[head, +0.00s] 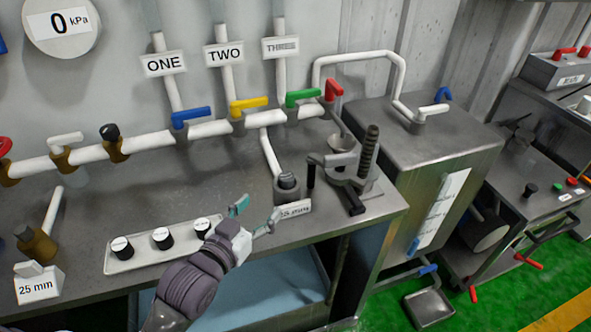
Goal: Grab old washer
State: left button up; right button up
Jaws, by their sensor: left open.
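My left gripper (254,213) is over the front part of the grey workbench (200,185), with its two fingers spread and nothing between them. Just beyond its fingers, to the right, stands a dark round fitting (288,186) under the end of a white pipe, with a small label in front of it. I cannot make out a washer for certain; one in or on this fitting would be too small to tell. To the left of the gripper a pale tray (145,262) holds three dark round pieces with white labelled tops. My right gripper is not in view.
A clamp-like device with a threaded post (366,155) stands right of the fitting. Pipes with blue (192,116), yellow (249,105), green (303,97) and red (334,90) valve handles run behind. A steel cabinet (425,150) stands right. The bench behind the tray is clear.

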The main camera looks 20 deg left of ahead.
aim_at(282, 182)
pick_arm(q)
jog(key=x, duration=0.4)
jog(key=shift+r+p, duration=0.25)
jog(key=shift+p, duration=0.15)
jog(key=x, duration=0.2)
jog(key=shift+w+d+f, duration=0.1)
jog(key=shift+w+f, duration=0.05)
jog(key=shift+w, duration=0.15)
jog(key=shift+w+f, duration=0.15)
jog(key=shift+w, duration=0.2)
jog(key=shift+w+d+p, duration=0.15)
jog(key=shift+w+p, duration=0.3)
jog(key=shift+w, duration=0.2)
jog(key=x, duration=0.3)
jog(key=shift+w+d+p, duration=0.1)
jog(key=shift+w+p, duration=0.15)
jog(key=shift+p, duration=0.15)
jog(key=shift+w, duration=0.25)
jog(key=shift+s, duration=0.1)
jog(key=shift+c, duration=0.5)
jog(key=c, duration=1.1)
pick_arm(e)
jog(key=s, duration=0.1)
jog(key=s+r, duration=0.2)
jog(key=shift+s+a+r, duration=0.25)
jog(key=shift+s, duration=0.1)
